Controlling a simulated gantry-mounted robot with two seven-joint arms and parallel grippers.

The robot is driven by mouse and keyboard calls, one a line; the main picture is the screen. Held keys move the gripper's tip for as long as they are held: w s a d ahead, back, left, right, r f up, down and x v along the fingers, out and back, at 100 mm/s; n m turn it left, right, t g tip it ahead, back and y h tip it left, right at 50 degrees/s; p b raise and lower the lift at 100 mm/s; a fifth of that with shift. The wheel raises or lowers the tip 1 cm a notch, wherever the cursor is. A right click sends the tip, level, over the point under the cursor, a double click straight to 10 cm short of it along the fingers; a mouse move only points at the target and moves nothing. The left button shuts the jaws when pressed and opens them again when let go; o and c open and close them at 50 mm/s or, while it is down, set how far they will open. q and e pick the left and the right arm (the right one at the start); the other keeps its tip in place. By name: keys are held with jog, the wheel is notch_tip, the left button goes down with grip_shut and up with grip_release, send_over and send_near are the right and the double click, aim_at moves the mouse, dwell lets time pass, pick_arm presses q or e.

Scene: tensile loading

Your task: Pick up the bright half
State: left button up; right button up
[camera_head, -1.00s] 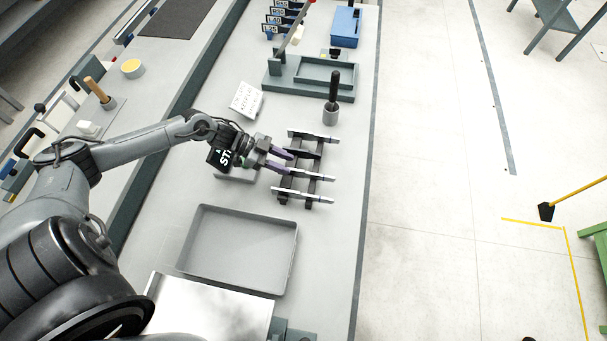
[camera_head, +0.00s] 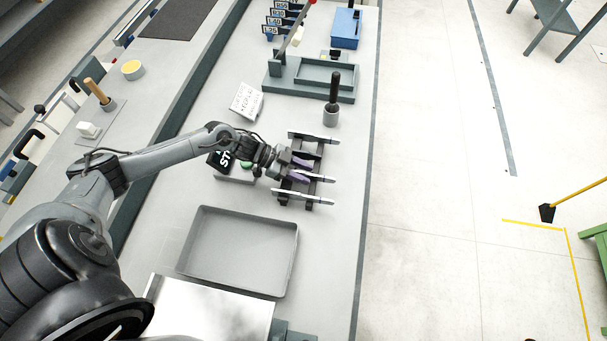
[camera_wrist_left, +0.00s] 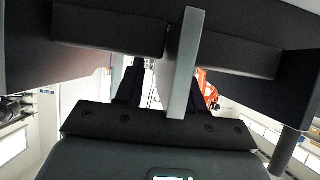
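A dark rack (camera_head: 284,188) on the bench holds several light metal bars: one at the far end (camera_head: 318,137), one in the middle (camera_head: 318,178) and one at the near end (camera_head: 312,199). I cannot tell which piece is the bright half. In the left wrist view, a pale upright bar (camera_wrist_left: 188,60) crosses dark rack parts in front of the dark fingers. No grip on it shows. The gripper hides part of the rack. My right gripper is out of view.
An empty grey tray (camera_head: 205,262) lies nearer on the bench. A black-handled tool in a grey holder (camera_head: 331,117) stands just beyond the rack. A white sign (camera_head: 246,101) and a box with a green button (camera_head: 235,178) are close to my left arm.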

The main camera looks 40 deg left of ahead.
pick_arm(q)
grip_shut()
jog(key=shift+r, duration=0.15)
